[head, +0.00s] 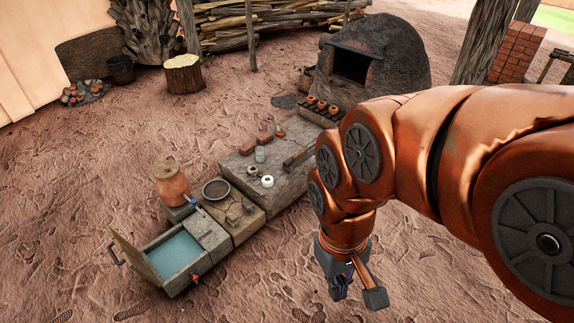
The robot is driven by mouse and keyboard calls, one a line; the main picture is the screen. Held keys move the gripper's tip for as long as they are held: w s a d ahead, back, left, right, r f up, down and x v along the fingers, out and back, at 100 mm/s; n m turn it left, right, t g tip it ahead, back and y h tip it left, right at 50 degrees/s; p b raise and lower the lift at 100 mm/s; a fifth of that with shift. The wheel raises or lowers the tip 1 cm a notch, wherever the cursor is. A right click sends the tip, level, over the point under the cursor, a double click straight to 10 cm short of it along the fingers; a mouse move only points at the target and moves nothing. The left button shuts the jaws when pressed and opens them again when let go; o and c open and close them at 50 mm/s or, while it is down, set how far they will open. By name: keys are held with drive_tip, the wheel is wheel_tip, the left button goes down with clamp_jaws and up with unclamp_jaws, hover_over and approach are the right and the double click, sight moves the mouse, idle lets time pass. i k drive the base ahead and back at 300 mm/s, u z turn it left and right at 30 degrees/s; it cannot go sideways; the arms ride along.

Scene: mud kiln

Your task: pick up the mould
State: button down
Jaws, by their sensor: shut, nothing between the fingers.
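A dark, long wooden piece (298,158) lies near the right edge of the low work slab (250,196). It may be the mould, but it is too small to be sure. My gripper (357,296) hangs at the lower middle of the head view, pointing down. It is shut and empty, in front of and to the right of the slab, apart from everything on it. My arm covers the ground to the right of the slab.
A water trough (177,252) with a raised lid stands at the lower left. Beside it are a clay jar (171,184) and a round sieve-like pan (216,189). A domed kiln (388,52) stands behind. The ground at the lower middle is clear.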

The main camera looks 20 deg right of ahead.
sight(253, 170)
drive_tip(key=z, duration=0.7)
drive_tip(key=i, duration=3)
drive_tip(key=u, duration=2.4)
